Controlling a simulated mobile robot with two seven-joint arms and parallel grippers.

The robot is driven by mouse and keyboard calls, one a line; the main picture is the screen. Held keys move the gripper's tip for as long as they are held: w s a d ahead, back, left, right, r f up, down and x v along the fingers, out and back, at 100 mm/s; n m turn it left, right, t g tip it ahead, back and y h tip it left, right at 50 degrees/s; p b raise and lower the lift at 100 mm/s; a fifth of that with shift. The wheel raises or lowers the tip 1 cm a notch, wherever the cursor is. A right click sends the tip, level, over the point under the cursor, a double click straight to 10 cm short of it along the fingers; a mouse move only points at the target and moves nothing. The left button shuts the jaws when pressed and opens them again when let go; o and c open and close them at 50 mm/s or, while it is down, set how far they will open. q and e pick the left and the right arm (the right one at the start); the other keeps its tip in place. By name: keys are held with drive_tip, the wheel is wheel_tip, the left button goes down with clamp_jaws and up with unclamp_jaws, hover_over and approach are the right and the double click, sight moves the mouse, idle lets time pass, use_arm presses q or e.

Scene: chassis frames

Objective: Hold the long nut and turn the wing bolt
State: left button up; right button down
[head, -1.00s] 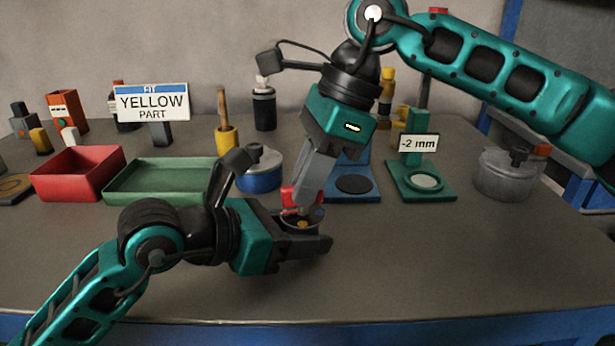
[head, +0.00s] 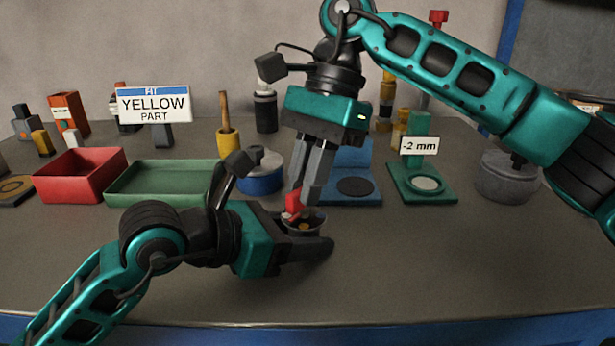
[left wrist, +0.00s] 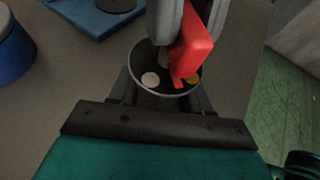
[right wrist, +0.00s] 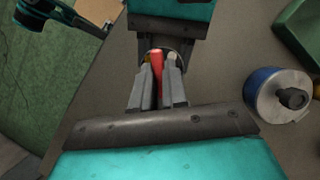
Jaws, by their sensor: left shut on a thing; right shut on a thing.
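The long nut (head: 314,223) is a grey cylinder with a dark round top. It is upright, and my left gripper (head: 305,244) is shut on it low over the table. In the left wrist view its top (left wrist: 139,68) carries a white dot and a yellow dot. The red wing bolt (head: 291,207) stands in the nut's top; its wing also shows in the left wrist view (left wrist: 193,48) and the right wrist view (right wrist: 157,66). My right gripper (head: 301,203) points down from above, shut on the wing. The bolt's shank is mostly hidden.
A red tray (head: 80,180) and a green tray (head: 160,187) stand to the left. A blue pot (head: 259,178) stands behind my left gripper. A blue stand (head: 350,185) and a green stand (head: 424,192) marked "-2 mm" are behind to the right. The front table is clear.

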use_arm(q)
drive_tip(key=shift+r, duration=0.1)
use_arm(e)
drive_tip(key=shift+f, duration=0.35)
drive_tip(key=c, duration=1.1)
unclamp_jaws()
drive_tip(key=shift+r, duration=0.1)
drive_tip(key=shift+c, duration=0.2)
drive_tip(key=v, duration=1.2)
drive_tip(key=shift+w, duration=0.1)
use_arm(q)
drive_tip(key=o, duration=1.3)
drive_tip(key=shift+o, duration=0.2)
